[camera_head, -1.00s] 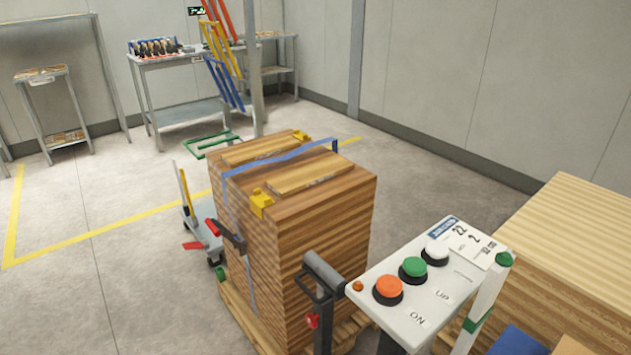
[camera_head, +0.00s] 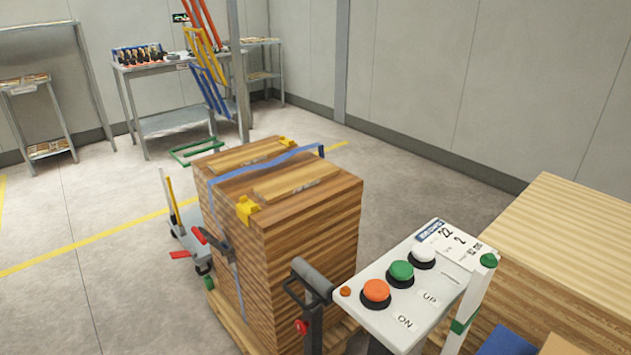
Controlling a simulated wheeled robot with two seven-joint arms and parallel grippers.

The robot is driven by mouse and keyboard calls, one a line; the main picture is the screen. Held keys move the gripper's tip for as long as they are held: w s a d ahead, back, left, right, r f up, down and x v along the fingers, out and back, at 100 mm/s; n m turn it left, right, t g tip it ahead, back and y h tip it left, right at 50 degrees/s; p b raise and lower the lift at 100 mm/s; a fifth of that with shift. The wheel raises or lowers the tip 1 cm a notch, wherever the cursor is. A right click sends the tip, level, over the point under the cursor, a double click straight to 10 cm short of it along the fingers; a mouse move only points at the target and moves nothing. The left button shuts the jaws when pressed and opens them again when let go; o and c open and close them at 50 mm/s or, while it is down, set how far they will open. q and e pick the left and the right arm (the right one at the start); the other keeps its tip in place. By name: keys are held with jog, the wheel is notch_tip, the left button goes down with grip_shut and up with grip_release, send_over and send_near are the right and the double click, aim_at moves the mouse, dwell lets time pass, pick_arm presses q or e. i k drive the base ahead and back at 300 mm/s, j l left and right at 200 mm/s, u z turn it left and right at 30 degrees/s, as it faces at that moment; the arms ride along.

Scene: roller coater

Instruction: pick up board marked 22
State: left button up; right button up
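A white card marked 22 and 2 (camera_head: 449,239), with a blue strip at its upper left, lies on the far end of a white control panel (camera_head: 378,318). The panel carries orange, green and white round buttons in a row, with ON and UP labels. The card appears flat on the panel, and I cannot tell whether it is fixed there. No other 22 marking is readable. Neither of my grippers is in view.
A strapped stack of wooden boards (camera_head: 300,225) stands on a pallet left of the panel. A grey-topped handle (camera_head: 312,278) rises in front of it. A larger board stack (camera_head: 560,250) is at the right. Open floor lies at the left.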

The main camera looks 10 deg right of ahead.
aim_at(274, 191)
jog(key=j+z, duration=0.1)
jog(key=z, duration=0.35)
jog(key=i+j+z, duration=0.1)
jog(key=z, duration=0.3)
jog(key=j+z, duration=0.2)
jog(key=z, duration=0.25)
jog(key=j+z, duration=0.2)
jog(key=j, duration=0.2)
jog(key=k+j+z, duration=0.2)
jog(key=j, duration=0.2)
jog(key=j+z, duration=0.2)
jog(key=j, duration=0.2)
jog(key=k+j+z, duration=0.2)
jog(key=j, duration=0.15)
jog(key=j+z, duration=0.2)
jog(key=j, duration=0.15)
jog(key=k+j, duration=0.15)
jog(key=j, duration=0.25)
jog(key=k+j, duration=0.2)
jog(key=j, duration=0.2)
jog(key=k+j, duration=0.15)
jog(key=j, duration=0.2)
jog(key=k+j+z, duration=0.1)
jog(key=j, duration=0.3)
jog(key=k+j, duration=0.3)
jog(key=j, duration=0.1)
